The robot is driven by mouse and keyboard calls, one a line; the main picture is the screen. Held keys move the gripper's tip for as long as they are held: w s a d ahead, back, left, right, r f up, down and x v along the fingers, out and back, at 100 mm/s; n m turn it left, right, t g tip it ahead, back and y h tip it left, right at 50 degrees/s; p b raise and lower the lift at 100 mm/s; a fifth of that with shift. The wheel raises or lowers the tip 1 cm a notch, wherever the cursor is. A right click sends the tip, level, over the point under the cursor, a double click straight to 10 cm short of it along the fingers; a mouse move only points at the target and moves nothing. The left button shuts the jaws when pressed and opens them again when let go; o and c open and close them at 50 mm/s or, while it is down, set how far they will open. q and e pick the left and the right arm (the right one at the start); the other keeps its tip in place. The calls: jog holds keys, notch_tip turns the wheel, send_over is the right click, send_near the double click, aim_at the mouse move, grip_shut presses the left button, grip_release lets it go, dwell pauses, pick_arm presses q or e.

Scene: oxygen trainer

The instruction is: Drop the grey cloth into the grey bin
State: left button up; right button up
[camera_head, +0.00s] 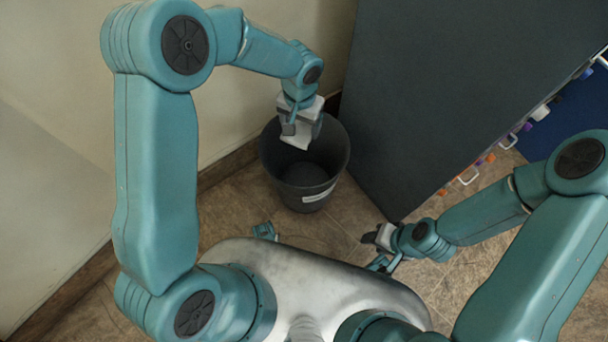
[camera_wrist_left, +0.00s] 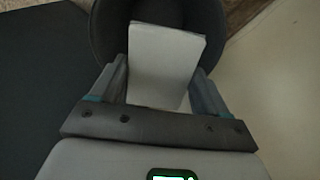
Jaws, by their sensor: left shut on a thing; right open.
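The grey bin (camera_head: 303,185) stands on the floor near the wall, a dark round bucket with a pale label. My left gripper (camera_head: 298,130) is over the bin's far part and shut on the grey cloth (camera_head: 296,141), which looks like a pale folded square. In the left wrist view the cloth (camera_wrist_left: 166,60) is between the two fingers of my left gripper (camera_wrist_left: 160,85), with the bin's dark inside (camera_wrist_left: 112,22) behind it. My right gripper (camera_head: 374,238) is open and low over the floor, right of the bin, and holds nothing visible.
A tall dark panel (camera_head: 420,90) stands just right of the bin, with coloured items and handles along its right side. A pale wall (camera_head: 50,140) with a brown skirting is on the left. Tiled floor (camera_head: 335,230) lies clear in front of the bin.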

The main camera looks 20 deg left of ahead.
pick_arm(q)
jog(key=shift+d+f, duration=0.15)
jog(key=shift+f, duration=0.25)
notch_tip(320, 180, down, 5)
jog(key=b, duration=0.4)
jog(key=shift+f, duration=0.2)
jog(key=o, duration=0.9)
jog(key=shift+r, duration=0.1)
notch_tip(320, 180, up, 16)
jog(key=p, duration=0.6)
jog(key=shift+r, duration=0.1)
